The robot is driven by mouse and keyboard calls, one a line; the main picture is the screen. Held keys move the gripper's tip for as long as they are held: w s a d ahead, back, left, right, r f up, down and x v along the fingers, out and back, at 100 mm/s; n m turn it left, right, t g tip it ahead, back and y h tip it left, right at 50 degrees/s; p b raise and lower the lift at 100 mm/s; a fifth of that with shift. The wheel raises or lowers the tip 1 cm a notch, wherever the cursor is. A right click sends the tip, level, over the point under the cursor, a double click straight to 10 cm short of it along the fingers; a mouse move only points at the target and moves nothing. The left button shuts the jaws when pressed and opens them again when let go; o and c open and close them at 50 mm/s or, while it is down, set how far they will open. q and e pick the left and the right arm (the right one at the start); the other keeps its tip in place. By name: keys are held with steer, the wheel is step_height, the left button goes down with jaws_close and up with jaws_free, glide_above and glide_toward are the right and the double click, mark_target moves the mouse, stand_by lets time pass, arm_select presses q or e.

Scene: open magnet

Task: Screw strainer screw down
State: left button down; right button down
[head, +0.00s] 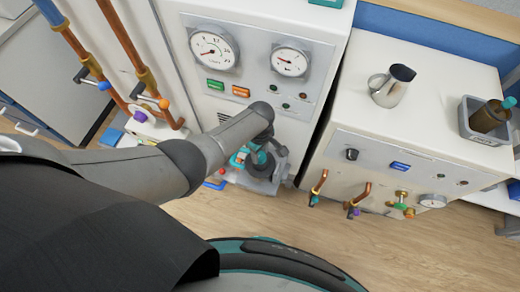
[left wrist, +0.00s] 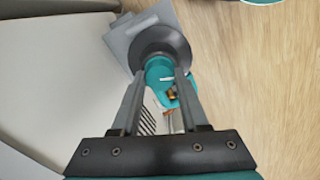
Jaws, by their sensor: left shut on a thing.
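A teal round piece (left wrist: 160,72), which looks like the strainer screw, sits between the fingers of my left gripper (left wrist: 162,78). My left gripper is shut on it. A dark round flange (left wrist: 161,46) lies just beyond the fingertips, by a grey plate. A teal part with a brass bit (left wrist: 173,96) shows below the screw in the left wrist view. In the head view my left gripper (head: 262,158) is low at the front of the white cabinet, and the arm and hand hide much of the screw. My right gripper is not in view.
The white cabinet with gauges (head: 213,47) stands right behind the hand. A second cabinet to the right holds a metal jug (head: 392,87) and a grey tray (head: 484,139); copper taps (head: 318,186) stick out of its front. The wooden floor (head: 420,240) is clear.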

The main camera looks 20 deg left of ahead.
arm_select(q)
steer(key=m, duration=0.3)
steer(key=shift+s+d, duration=0.1)
steer(key=m, duration=0.3)
steer(key=shift+m+p, duration=0.3)
steer(key=shift+p, duration=0.1)
steer(key=m, duration=0.4)
steer(key=shift+m, duration=0.3)
steer(key=m, duration=1.2)
steer(key=shift+m, duration=0.3)
steer(key=m, duration=0.4)
steer(key=shift+m, duration=2)
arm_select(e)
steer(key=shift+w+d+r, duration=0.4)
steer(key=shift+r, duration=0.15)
